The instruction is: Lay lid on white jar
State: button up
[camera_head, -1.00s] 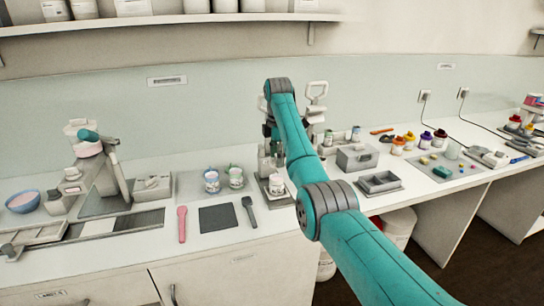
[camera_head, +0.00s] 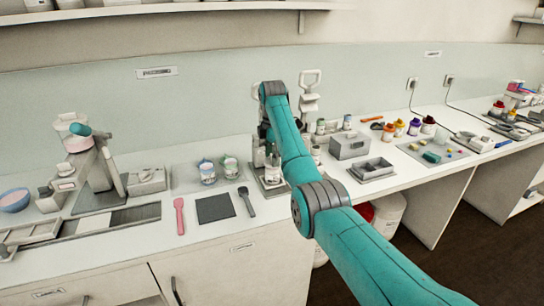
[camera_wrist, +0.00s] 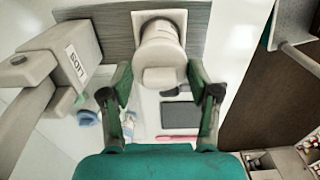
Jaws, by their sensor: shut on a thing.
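In the wrist view my gripper (camera_wrist: 158,82) has its two fingers on either side of a pale rounded piece, which looks like the lid (camera_wrist: 160,77). Behind it in line is a white cylinder with faint print, which looks like the white jar (camera_wrist: 160,38), on a pale square base. Whether lid and jar touch, I cannot tell. In the head view my gripper (camera_head: 267,140) is mostly hidden behind my arm, close to the pale press-like stand. A small white jar (camera_head: 272,176) shows below it on a grey plate; the lid cannot be made out there.
In front lie a pink spatula (camera_head: 179,215), a dark mat (camera_head: 215,208) and a dark spoon (camera_head: 250,202). A grey box (camera_head: 349,146) and grey tray (camera_head: 371,168) stand to the right. A labelled box (camera_wrist: 72,60) is close in the wrist view.

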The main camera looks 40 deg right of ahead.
jog(key=shift+f, duration=0.45)
dwell(1.6)
jog(key=o, duration=0.8)
jog(key=shift+o, duration=0.2)
jog(key=shift+o, duration=1)
